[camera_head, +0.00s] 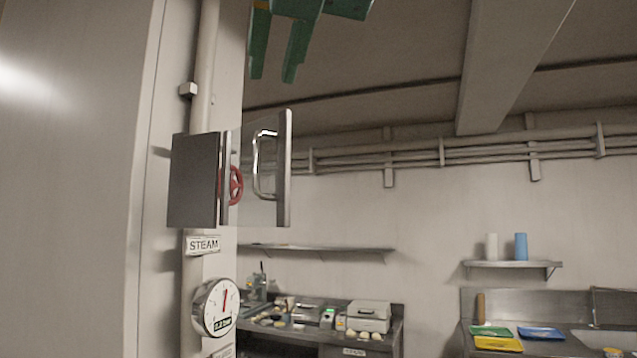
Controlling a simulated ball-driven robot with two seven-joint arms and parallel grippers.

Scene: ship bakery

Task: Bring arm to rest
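My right gripper (273,78) hangs in from the top edge of the head view, with two green fingers pointing down and spread apart. Nothing is between the fingers. The rest of that arm is mostly cut off by the top edge. Below the gripper and apart from it is a small metal valve box (195,180) with its door (285,170) swung open. The door has a bent metal handle (262,165). A red valve wheel (236,185) shows partly behind the box's edge. My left gripper is not in view.
A vertical pipe (207,60) runs above the box. A STEAM label (203,245) and a round gauge (216,307) are below it. A large pale panel (70,180) fills the left. Shelves (320,249) and worktops (500,350) stand farther back.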

